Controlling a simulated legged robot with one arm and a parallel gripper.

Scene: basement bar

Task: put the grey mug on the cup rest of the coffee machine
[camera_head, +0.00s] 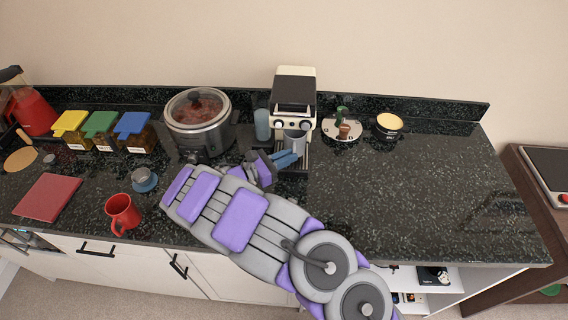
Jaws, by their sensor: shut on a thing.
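The coffee machine (294,90), cream with a dark top, stands against the back wall. A grey mug (295,139) is at the front of the machine, below its dials and over or on the cup rest (303,162). I cannot tell whether its base touches the rest. My gripper (287,158), with blue fingers, is at the near side of the mug and shut on it. The fingers hide the mug's lower part and some of the cup rest. My purple and grey arm reaches in from the lower right.
A slow cooker (198,135) and a blue-grey cup (262,125) stand left of the machine. A round tray (341,129) and a cream-topped bowl (389,124) are to its right. A red mug (122,212) and a small blue-grey cup (144,178) stand front left. The right counter is clear.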

